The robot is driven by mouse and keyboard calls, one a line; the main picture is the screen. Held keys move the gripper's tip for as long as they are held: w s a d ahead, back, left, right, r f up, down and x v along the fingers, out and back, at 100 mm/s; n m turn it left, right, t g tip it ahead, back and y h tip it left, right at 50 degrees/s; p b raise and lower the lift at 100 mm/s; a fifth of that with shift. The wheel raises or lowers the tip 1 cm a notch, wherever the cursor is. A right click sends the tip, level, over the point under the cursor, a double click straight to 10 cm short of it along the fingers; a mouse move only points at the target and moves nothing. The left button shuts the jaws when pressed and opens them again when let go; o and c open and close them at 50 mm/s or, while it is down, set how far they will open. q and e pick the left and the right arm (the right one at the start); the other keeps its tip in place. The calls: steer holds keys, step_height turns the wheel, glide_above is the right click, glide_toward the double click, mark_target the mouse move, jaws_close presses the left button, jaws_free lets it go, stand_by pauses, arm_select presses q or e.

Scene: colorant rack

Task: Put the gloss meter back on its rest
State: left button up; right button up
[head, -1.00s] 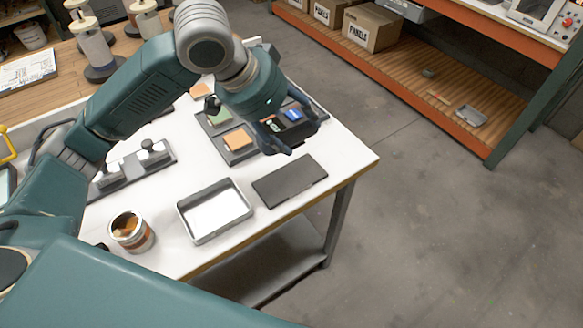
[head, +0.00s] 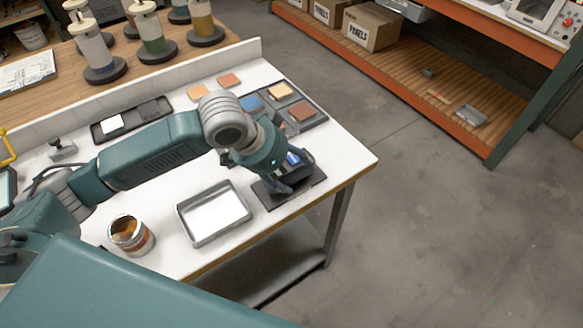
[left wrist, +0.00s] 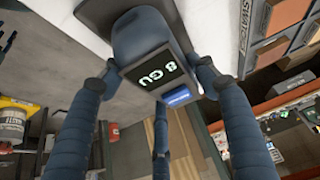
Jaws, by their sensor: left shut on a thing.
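The gloss meter (head: 293,158) is a dark block with a blue patch, held in my left gripper (head: 284,177). The rest, a flat dark pad (head: 272,203), lies near the table's right front edge. The gripper and meter are over it and hide its middle. I cannot tell whether the meter touches the pad. My right gripper is not in view.
A grey tray (head: 182,222) stands just left of the pad. An open paint can (head: 131,240) is at the front left. A rack with coloured chips (head: 310,122) lies behind the gripper. Colorant canisters (head: 152,38) stand at the back left.

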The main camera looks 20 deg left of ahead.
arm_select(q)
steer(key=o, duration=1.7)
steer(key=shift+f, duration=0.1)
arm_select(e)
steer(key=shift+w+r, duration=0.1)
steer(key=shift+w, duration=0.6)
arm_select(q)
steer(key=v, duration=1.2)
steer(key=shift+b, duration=0.35)
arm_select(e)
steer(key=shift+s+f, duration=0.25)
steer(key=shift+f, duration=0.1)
